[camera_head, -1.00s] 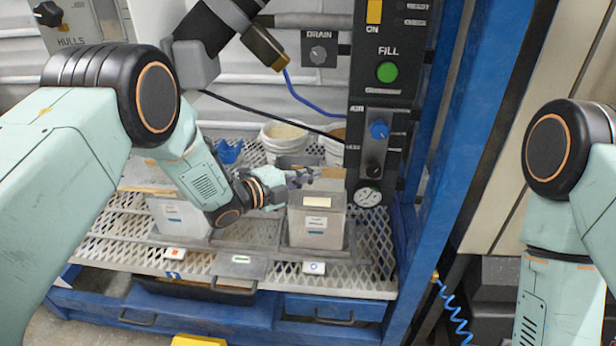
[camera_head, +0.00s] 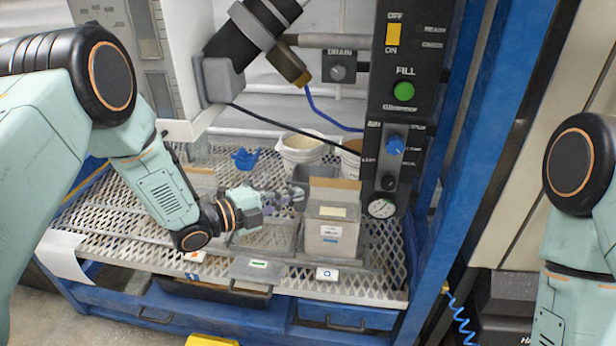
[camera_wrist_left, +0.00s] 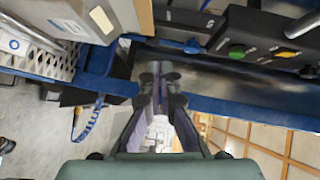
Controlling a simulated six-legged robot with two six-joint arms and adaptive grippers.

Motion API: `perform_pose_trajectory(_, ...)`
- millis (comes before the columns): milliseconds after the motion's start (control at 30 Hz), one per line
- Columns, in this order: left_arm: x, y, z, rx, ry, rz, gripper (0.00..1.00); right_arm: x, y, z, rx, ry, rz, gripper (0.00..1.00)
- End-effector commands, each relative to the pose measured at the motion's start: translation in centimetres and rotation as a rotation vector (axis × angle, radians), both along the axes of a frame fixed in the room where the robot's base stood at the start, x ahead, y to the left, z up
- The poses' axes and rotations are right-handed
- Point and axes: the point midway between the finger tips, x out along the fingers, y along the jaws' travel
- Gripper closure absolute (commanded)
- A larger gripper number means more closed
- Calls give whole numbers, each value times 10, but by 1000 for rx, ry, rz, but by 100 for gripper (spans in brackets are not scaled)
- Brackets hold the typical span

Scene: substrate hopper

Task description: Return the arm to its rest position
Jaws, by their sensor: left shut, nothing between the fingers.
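My left arm comes in from the left in the head view, its forearm low over the mesh shelf. Its gripper (camera_head: 298,196) points right, just behind and left of the top of a grey bin (camera_head: 332,238) with a raised tan flap. I cannot tell whether it touches the bin. In the left wrist view the two dark fingers (camera_wrist_left: 159,82) are together, with nothing between them. My right arm shows at the right edge of the head view, bent downward; its gripper is out of view.
The mesh shelf (camera_head: 112,238) has white buckets (camera_head: 300,153) and a blue scoop (camera_head: 245,158) at the back. A control panel (camera_head: 405,125) with a green button and a blue frame post (camera_head: 462,150) stand to the right. Blue drawers (camera_head: 348,314) lie below.

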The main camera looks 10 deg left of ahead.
Motion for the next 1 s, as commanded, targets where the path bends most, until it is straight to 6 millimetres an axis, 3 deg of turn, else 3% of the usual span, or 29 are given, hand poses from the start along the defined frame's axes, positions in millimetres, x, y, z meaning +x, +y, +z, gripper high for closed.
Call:
perform_pose_trajectory(167,-1,1,-1,-29,36,8,100,0,0,0,0,0,0,60)
perform_pose_trajectory(267,0,8,-11,-102,165,76,100,0,0,0,0,0,0,60)
perform_pose_trajectory(367,-11,23,-39,-235,410,240,100,0,0,0,0,0,0,60)
perform_pose_trajectory(467,-41,38,-80,-378,690,452,100,0,0,0,0,0,0,60)
perform_pose_trajectory(600,-110,57,-139,-548,1047,787,100,0,0,0,0,0,0,60)
perform_pose_trajectory(700,-167,69,-169,-632,1237,1021,100,0,0,0,0,0,0,60)
perform_pose_trajectory(833,-247,82,-195,-693,1421,1321,100,0,0,0,0,0,0,60)
perform_pose_trajectory(1000,-347,96,-204,-681,1558,1656,100,0,0,0,0,0,0,60)
